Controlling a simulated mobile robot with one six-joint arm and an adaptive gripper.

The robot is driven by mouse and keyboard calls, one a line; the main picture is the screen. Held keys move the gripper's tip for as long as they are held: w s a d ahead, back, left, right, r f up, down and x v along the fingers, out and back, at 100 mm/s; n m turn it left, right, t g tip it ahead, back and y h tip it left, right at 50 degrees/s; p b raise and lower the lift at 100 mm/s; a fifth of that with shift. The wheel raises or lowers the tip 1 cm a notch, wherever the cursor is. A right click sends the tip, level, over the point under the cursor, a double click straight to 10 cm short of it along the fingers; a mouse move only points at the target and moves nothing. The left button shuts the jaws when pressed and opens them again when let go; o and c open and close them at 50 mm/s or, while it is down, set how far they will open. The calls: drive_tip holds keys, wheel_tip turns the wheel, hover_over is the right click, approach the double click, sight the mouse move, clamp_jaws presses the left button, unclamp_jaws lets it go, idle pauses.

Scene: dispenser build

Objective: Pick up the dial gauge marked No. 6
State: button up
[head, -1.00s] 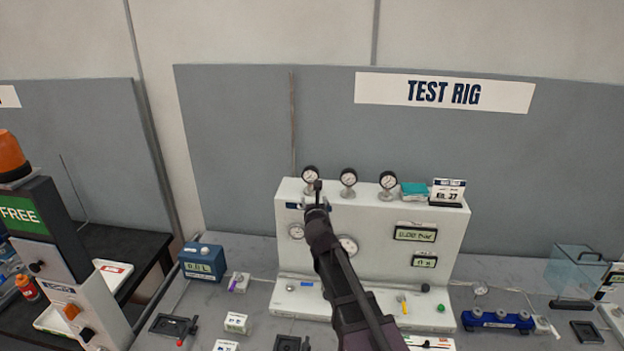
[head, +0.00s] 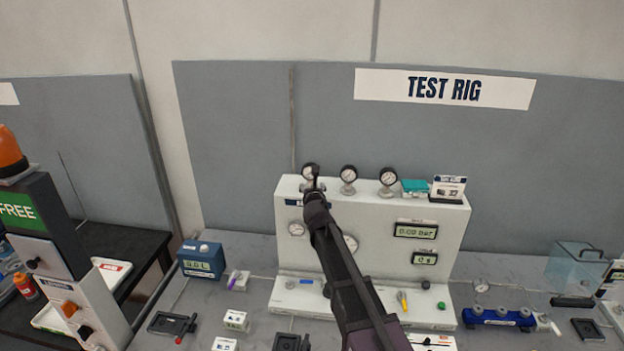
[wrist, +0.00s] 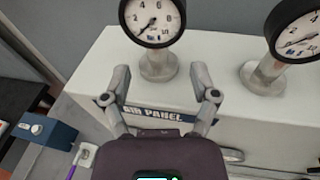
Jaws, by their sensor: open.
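Three dial gauges with black rims and white faces stand on small grey bases on top of the white air panel (head: 375,203). The left gauge (head: 309,170) is partly hidden behind my gripper (head: 316,178) in the head view. In the wrist view this gauge (wrist: 152,20) stands straight ahead, its stem and base just beyond and between my open fingertips (wrist: 161,75), apparently not touched. The small number on its face is too blurred to be sure of. The middle gauge (head: 348,175) also shows at the right of the wrist view (wrist: 298,35). The right gauge (head: 388,178) is clear of my arm.
A teal block (head: 414,186) and a small calendar stand (head: 449,187) sit on the panel top to the right of the gauges. A grey partition (head: 240,130) rises behind. A blue meter box (head: 202,259) stands on the bench at left.

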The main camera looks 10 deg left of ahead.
sight(311, 181)
drive_tip(key=shift+w, duration=0.25)
drive_tip(key=shift+a+r+x, duration=0.1)
drive_tip(key=shift+x, duration=1.2)
drive_tip(key=shift+a+r+x, duration=0.1)
drive_tip(key=shift+a+x, duration=0.05)
drive_tip(key=shift+x, duration=1.15)
clamp_jaws()
